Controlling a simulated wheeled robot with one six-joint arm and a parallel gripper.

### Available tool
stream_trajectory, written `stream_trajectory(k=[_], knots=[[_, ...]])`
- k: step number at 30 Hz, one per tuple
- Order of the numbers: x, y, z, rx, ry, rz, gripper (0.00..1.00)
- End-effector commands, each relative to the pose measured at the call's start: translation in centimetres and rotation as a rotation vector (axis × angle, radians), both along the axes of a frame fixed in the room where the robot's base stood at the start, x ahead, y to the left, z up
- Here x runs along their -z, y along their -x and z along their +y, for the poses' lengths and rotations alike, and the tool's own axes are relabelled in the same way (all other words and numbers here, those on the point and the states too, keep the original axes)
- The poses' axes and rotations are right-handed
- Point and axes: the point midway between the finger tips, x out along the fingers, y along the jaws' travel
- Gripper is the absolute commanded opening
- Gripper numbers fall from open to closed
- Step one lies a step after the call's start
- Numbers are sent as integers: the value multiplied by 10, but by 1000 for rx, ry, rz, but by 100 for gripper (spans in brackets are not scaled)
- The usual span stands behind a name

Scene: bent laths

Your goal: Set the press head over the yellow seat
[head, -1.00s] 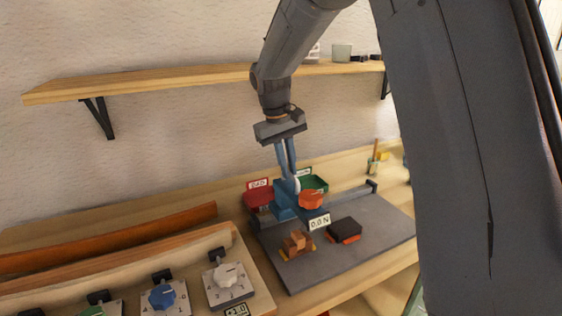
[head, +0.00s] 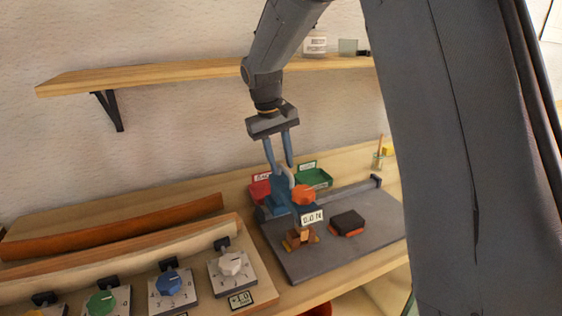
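The press head is a blue body (head: 281,196) with an orange-red knob (head: 303,195) and a "0.0 N" sign (head: 312,218). It stands at the back left of the grey bed (head: 300,267). The yellow seat (head: 289,246) shows only as small edges around a copper-brown block, just in front of the sign. My gripper (head: 281,168) points down at the top of the blue body, with its two blue fingers apart. I cannot tell whether the fingertips touch the press head.
A dark block on an orange-red base (head: 347,223) sits right of the yellow seat. Red (head: 260,190) and green (head: 315,178) trays stand behind the bed. Dial boards (head: 232,268) and curved wooden laths (head: 120,226) lie left. A shelf (head: 180,75) hangs above.

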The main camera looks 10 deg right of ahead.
Motion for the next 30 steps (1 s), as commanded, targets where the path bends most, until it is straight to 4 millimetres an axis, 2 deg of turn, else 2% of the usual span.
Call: stream_trajectory(k=[4,8,15,21,30], knots=[[-1,1,0,0,1,2,29],[-11,0,2,0,1,0,29],[-50,1,11,-3,0,-3,29],[-72,2,15,-2,0,-2,29],[-77,4,16,-2,0,0,29]])
